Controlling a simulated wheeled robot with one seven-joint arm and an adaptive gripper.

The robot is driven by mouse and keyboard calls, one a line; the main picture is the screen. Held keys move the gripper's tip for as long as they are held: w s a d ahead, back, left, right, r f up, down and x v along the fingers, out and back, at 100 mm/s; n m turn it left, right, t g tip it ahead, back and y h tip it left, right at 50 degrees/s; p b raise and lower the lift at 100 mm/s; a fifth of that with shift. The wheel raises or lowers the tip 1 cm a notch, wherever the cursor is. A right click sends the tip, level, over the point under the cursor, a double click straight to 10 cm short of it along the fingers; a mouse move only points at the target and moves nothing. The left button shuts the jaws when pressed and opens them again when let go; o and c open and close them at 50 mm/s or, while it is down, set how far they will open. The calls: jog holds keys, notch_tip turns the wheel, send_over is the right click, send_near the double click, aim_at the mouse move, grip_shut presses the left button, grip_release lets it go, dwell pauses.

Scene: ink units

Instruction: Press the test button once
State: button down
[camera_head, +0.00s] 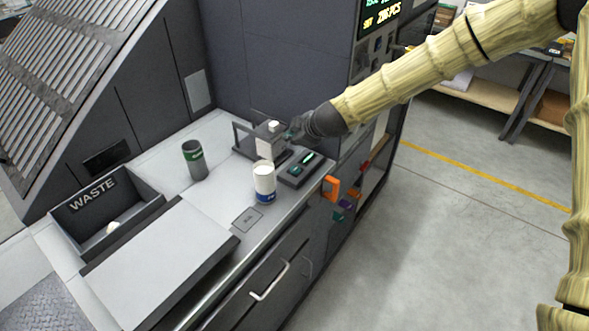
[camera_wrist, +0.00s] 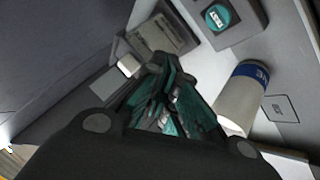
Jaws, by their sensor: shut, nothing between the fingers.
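The test button (camera_wrist: 218,17) is a round teal cap lettered TEST on a grey box, at the top of the wrist view. In the head view the low grey box (camera_head: 290,180) sits on the counter, with a small teal spot (camera_head: 295,170) and a lit green strip on top. My gripper (camera_head: 287,136) is shut and empty, above the counter beside a grey fixture with a white block (camera_head: 273,126). In the wrist view my gripper's teal fingers (camera_wrist: 166,66) are together, apart from the button, which lies up and to the right of them.
A white bottle with a blue band (camera_head: 264,184) stands by the button box; it also shows in the wrist view (camera_wrist: 243,98). A dark can with a green band (camera_head: 194,160) stands further left. A WASTE bin (camera_head: 140,222) is at left. Dark machine panels rise behind.

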aim_at(293, 171)
jog(key=shift+a+f+b, duration=0.1)
jog(key=shift+f+b, duration=3)
jog(key=shift+f, duration=1.3)
jog(key=shift+s+f+b, duration=0.1)
jog(key=shift+f+b, duration=0.45)
jog(key=shift+f, duration=0.35)
jog(key=shift+r, duration=0.1)
jog(key=shift+r+p, duration=0.6)
jog(key=shift+r, duration=0.25)
jog(key=shift+r+p, duration=1.65)
jog(key=shift+r, duration=0.85)
